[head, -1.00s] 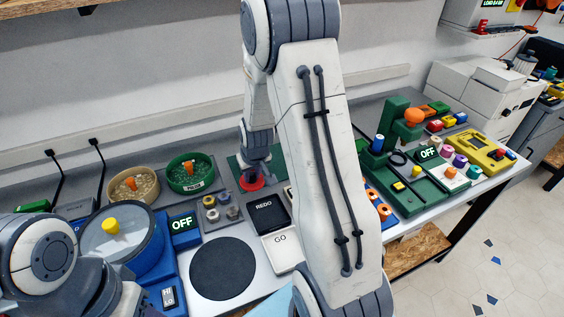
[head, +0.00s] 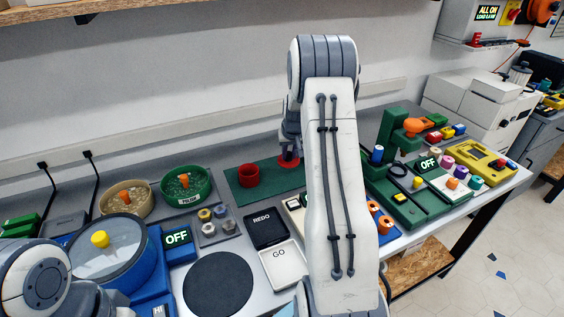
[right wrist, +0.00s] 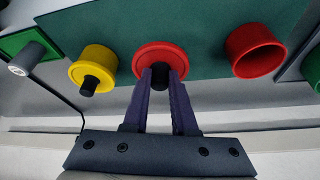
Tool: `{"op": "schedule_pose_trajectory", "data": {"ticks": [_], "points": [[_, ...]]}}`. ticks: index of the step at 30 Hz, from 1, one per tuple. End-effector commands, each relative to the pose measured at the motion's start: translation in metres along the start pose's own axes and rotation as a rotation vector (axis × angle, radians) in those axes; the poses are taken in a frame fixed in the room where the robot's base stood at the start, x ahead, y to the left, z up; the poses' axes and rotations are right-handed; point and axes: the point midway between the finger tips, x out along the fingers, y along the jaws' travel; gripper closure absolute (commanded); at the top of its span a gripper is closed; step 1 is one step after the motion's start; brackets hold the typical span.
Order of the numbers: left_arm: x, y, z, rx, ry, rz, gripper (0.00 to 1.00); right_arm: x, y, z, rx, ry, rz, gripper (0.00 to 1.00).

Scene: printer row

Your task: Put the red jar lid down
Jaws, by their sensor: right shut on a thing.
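The red jar lid (head: 288,163) is a round disc with a dark knob, over the green mat (head: 273,182). My right gripper (head: 289,152) is shut on its knob; the right wrist view shows the lid (right wrist: 158,58) at my fingertips (right wrist: 164,78). The lid is at or very near the mat; I cannot tell whether it touches. An open red jar (head: 248,176) stands on the mat to the left of the lid. It also shows in the right wrist view (right wrist: 254,50), apart from the lid. My left gripper is out of view.
A yellow jar with a dark knob (right wrist: 93,68) stands on the lid's other side, hidden by my arm in the head view. A green bowl (head: 186,185), a tan bowl (head: 126,199) and REDO and GO pads (head: 266,228) lie to the left and front.

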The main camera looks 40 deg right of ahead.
Motion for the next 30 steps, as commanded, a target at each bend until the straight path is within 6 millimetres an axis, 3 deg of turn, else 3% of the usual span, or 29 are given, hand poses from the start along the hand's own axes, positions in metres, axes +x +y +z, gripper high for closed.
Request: {"op": "schedule_pose_trajectory", "data": {"ticks": [6, 16, 28, 29, 30], "points": [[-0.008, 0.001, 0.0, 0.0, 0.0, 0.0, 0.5, 0.021, -0.02, -0.01, 0.0, -0.001, 0.0, 1.0], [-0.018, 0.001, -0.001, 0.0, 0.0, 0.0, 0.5, 0.056, -0.021, 0.004, 0.002, -0.003, 0.0, 1.0], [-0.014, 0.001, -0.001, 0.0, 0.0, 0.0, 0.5, 0.063, -0.021, 0.007, 0.001, 0.0, 0.0, 1.0], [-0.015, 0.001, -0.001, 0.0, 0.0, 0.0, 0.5, 0.062, -0.021, 0.006, 0.001, 0.001, 0.0, 0.67], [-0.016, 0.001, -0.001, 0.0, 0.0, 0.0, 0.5, 0.062, -0.021, 0.006, 0.001, 0.001, 0.0, 0.52]]}}
